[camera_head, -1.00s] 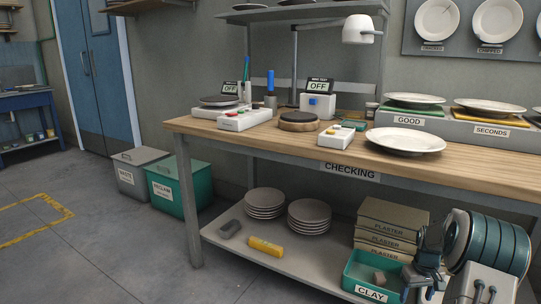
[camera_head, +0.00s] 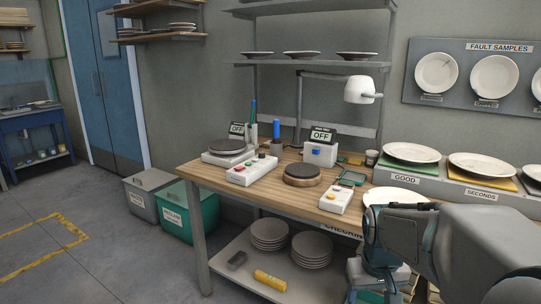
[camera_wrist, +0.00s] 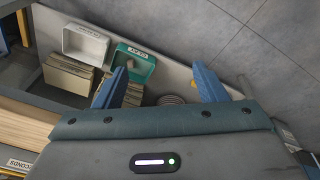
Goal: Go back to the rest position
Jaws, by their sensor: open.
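My gripper (camera_wrist: 160,87) shows in the wrist view as two blue fingers set wide apart with nothing between them. It is open. In the wrist view the lower shelf and floor lie beyond the fingers. In the head view my arm (camera_head: 455,245) fills the lower right, in front of the workbench (camera_head: 225,178). It hides part of the white plate (camera_head: 385,195) on the bench and most of the lower shelf's right end. I cannot make out the fingertips clearly in the head view.
The wrist view shows a green clay bin (camera_wrist: 147,66), a white tub (camera_wrist: 85,44) and plaster boxes (camera_wrist: 66,76) near the fingers. Plates lie on the good and seconds pads (camera_head: 412,153). Two bins (camera_head: 187,212) stand left of the bench.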

